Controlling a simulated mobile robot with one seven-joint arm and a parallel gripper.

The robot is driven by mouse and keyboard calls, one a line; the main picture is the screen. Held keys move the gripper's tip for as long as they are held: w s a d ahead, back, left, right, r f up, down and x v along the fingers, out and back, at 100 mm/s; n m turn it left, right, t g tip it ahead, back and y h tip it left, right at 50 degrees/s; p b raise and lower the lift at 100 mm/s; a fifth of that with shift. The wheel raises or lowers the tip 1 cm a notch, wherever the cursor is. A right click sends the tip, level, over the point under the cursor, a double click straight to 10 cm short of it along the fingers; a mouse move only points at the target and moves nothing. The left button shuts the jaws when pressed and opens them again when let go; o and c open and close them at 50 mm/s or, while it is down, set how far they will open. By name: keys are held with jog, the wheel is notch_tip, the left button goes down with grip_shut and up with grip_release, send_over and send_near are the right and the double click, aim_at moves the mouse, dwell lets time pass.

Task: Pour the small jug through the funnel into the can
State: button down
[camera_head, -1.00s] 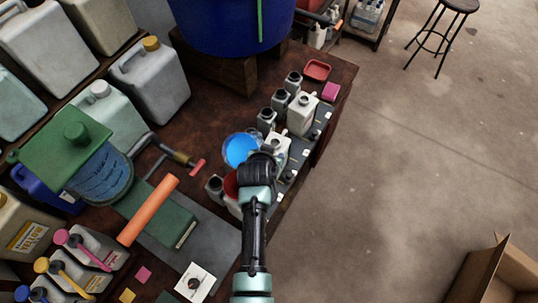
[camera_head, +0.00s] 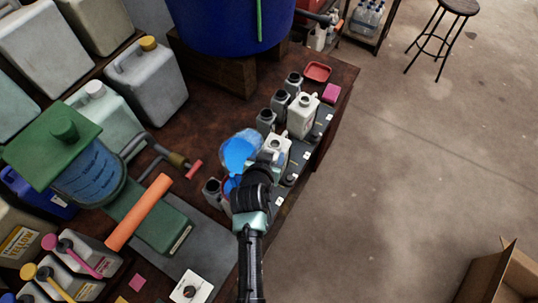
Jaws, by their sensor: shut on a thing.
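The small jug (camera_head: 240,150) is clear and holds bright blue liquid. My gripper (camera_head: 254,168) is shut on it above the workbench's right part.
Several grey cans (camera_head: 265,121) and white cans (camera_head: 302,116) stand close to the right and behind. An orange cylinder (camera_head: 138,213) lies at the left by the green-lidded vat (camera_head: 88,175). A red tray (camera_head: 317,72) sits at the back corner.

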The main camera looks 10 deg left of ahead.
jog(key=shift+s+f+t+b, duration=0.15)
jog(key=shift+t+b, duration=0.65)
jog(key=shift+b, duration=1.4)
jog(key=shift+s+f+t+b, duration=0.15)
jog(key=shift+t+b, duration=0.65)
jog(key=shift+b, duration=1.35)
jog(key=shift+s+f+t+b, duration=0.25)
jog(key=shift+t+b, duration=0.45)
jog(key=shift+b, duration=2.1)
jog(key=shift+s+f+t+b, duration=0.15)
jog(key=shift+t+b, duration=0.55)
jog(key=shift+b, duration=2.05)
jog(key=shift+s+a+r+t+b, duration=0.15)
jog(key=shift+t+b, duration=0.3)
jog(key=shift+b, duration=1.35)
jog(key=shift+s+d+r+t+b, duration=0.1)
jog(key=shift+s+r+t+b, duration=0.3)
jog(key=shift+b, duration=1.45)
jog(key=shift+s+a+f+t+b, duration=0.1)
jog(key=shift+t+b, duration=0.45)
jog(key=shift+b, duration=1.25)
